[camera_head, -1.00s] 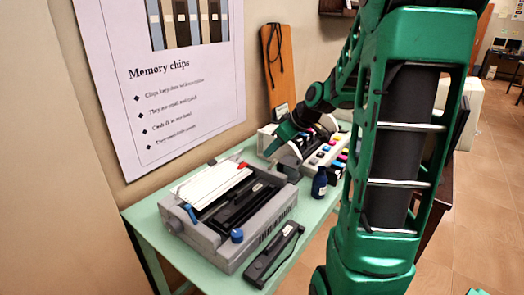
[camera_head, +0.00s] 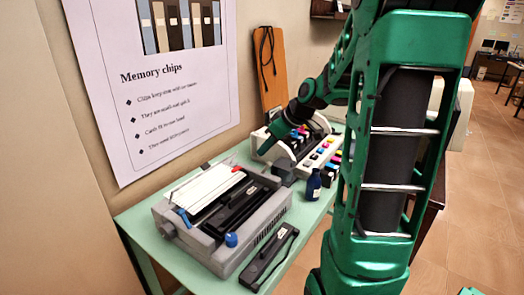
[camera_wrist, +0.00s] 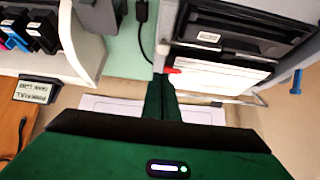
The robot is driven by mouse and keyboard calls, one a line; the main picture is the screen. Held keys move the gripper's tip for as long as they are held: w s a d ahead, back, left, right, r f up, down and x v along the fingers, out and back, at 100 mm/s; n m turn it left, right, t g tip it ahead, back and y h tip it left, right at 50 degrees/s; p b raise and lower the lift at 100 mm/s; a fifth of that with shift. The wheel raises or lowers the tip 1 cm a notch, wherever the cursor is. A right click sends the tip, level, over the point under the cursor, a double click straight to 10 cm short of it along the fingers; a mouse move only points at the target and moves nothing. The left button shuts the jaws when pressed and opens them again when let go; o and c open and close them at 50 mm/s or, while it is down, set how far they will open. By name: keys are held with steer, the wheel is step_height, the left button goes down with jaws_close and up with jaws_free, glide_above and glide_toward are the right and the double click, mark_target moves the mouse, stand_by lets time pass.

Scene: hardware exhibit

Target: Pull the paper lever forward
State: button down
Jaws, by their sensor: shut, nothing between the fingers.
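A grey printer (camera_head: 250,223) stands on the green table, with white paper (camera_head: 208,187) at its rear. A small red-tipped part (camera_head: 238,169) is at the paper's right end; it also shows in the wrist view (camera_wrist: 173,71). A blue lever (camera_head: 184,217) stands at the printer's left end and shows in the wrist view (camera_wrist: 297,79). I cannot tell which is the paper lever. My gripper (camera_wrist: 160,80) is shut and empty, its fingertips close beside the red tip; contact is unclear. In the head view its green end is beyond the printer's far right corner.
A blue knob (camera_head: 231,240) is on the printer's front left. A white machine with coloured cartridges (camera_head: 325,148) is close behind. A wall with a poster (camera_head: 165,85) bounds the rear.

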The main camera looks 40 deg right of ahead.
steer(key=w+r+v, duration=0.1)
steer(key=v, duration=0.8)
steer(key=shift+a, duration=0.15)
stand_by(0.4)
steer(key=s+a+f+m+g, duration=0.2)
steer(key=s+f+m, duration=0.1)
steer(key=s, duration=0.5)
steer(key=s+a+f+m+g+h, duration=0.1)
steer(key=s+a+f+m+g, duration=0.1)
steer(key=s, duration=0.6)
steer(key=s+a+f+m+g+h, duration=0.1)
steer(key=s+a+f+m+g, duration=0.2)
steer(key=s, duration=0.5)
step_height(320, 180, down, 4)
steer(key=shift+s+a+r+m, duration=0.25)
steer(key=shift+a+m, duration=0.25)
steer(key=shift+m, duration=0.5)
steer(key=shift+w+f, duration=0.25)
steer(key=shift+w, duration=0.4)
